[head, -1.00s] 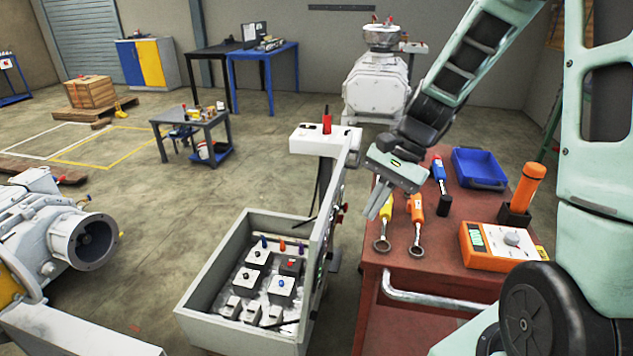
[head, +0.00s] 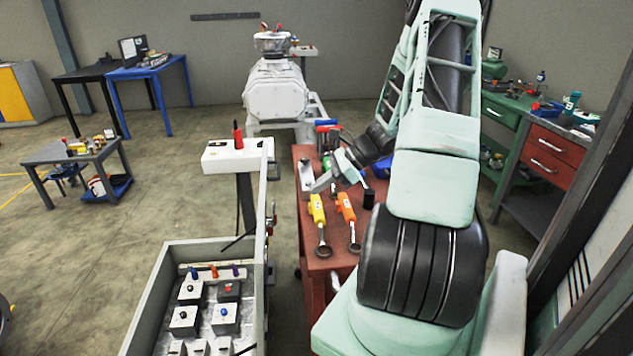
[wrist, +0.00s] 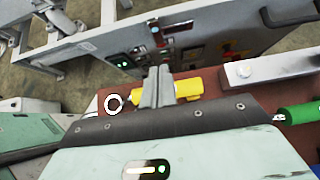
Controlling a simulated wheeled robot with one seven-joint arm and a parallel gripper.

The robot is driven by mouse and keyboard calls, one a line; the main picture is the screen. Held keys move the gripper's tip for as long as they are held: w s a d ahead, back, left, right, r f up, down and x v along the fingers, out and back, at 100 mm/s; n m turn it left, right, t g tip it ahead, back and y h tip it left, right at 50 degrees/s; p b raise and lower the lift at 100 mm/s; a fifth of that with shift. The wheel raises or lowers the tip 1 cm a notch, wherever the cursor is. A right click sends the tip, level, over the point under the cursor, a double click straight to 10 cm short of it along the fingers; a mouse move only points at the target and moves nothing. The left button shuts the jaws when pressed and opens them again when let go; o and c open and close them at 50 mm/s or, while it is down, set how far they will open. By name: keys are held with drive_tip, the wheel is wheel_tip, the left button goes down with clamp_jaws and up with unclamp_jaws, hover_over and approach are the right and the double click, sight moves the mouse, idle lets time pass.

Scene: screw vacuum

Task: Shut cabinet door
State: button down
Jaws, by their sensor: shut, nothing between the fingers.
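The grey cabinet (head: 142,312) lies open-topped at the lower left of the head view, with several switch boxes inside. Its door (head: 261,215) stands up along its right side, seen nearly edge-on. In the wrist view the door's dark face (wrist: 125,48), with green lights and buttons, is beyond my fingers. My gripper (head: 320,187) is over the left edge of the red table, right of the door and apart from it in the head view. Its fingers (wrist: 158,82) are together and empty in the wrist view. A yellow-handled tool shows behind them.
The red table (head: 318,267) holds a yellow-handled wrench (head: 317,209) and an orange-handled wrench (head: 346,207) below my gripper. A white-topped stand (head: 222,158) with a red item is behind the cabinet. Open floor lies left of the cabinet.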

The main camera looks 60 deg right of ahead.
drive_tip(key=x, duration=0.5)
drive_tip(key=shift+w+a+f, duration=0.15)
drive_tip(key=shift+a+f, duration=0.05)
drive_tip(key=shift+w+a+p, duration=0.4)
drive_tip(key=shift+w+a, duration=0.3)
drive_tip(key=shift+w, duration=0.15)
drive_tip(key=shift+w+a+p, duration=0.35)
drive_tip(key=shift+w+a, duration=0.35)
drive_tip(key=shift+w, duration=0.15)
